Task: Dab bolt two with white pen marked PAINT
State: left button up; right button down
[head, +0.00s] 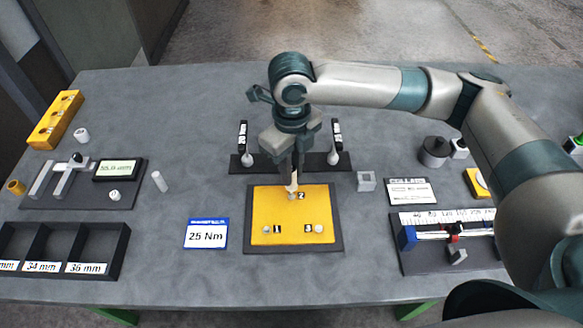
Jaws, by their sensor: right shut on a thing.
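The yellow plate (268,211) lies in a dark tray at the front middle, with three pale bolts numbered on it. Bolt two (291,196) is at the plate's back edge; bolt one (267,230) and bolt three (319,229) are nearer the front. My right gripper (294,180) points down over bolt two, shut on a slim thing. Only its pale tip (292,188) shows, at or just above bolt two; whether it touches is unclear. The fingers hide the rest, and no PAINT marking is readable. My left gripper is not in view.
Behind the plate, a dark rack (313,161) carries two black uprights with white labels. A 25 Nm card (207,234) lies left of the plate. A white cylinder (160,181) stands further left. A black compartment box (117,265) is at front left, a measuring scale (446,218) at right.

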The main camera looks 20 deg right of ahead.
jog(key=shift+p, duration=0.4)
jog(key=shift+f, duration=0.4)
dwell(1.2)
jog(key=shift+s+f, duration=0.15)
dwell(2.5)
jog(key=shift+r+p, duration=3.15)
jog(key=shift+p, duration=0.15)
